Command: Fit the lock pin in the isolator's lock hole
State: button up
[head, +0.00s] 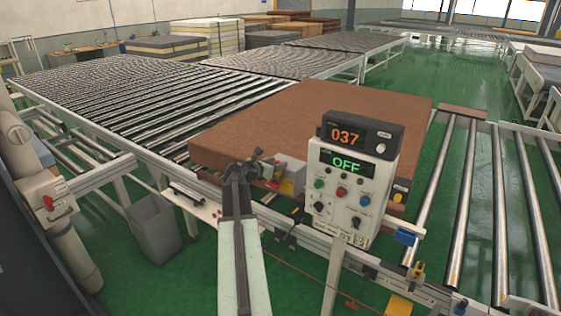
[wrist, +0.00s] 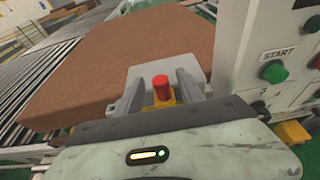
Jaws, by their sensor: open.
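My gripper (head: 262,168) is open at the near edge of the brown mattress, beside the control box's left side. In the wrist view its two fingers (wrist: 160,88) stand apart, one on each side of a red-topped piece (wrist: 161,82) with yellow below it. A grey box (wrist: 138,75) is behind that piece. In the head view red and yellow parts (head: 287,186) show by the grey box (head: 291,168), partly behind my gripper. I cannot tell whether these are the lock pin or the isolator. No lock hole can be made out.
The control box (head: 345,200) reads OFF, under a display (head: 357,136) reading 037. The brown mattress (head: 300,115) lies on rollers. A pale box with a red handle (head: 45,195) stands at left. A grey bin (head: 155,230) is on the green floor. Bare rollers (head: 470,200) are at right.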

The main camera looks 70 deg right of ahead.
jog(key=v, duration=0.4)
jog(key=shift+p, duration=0.4)
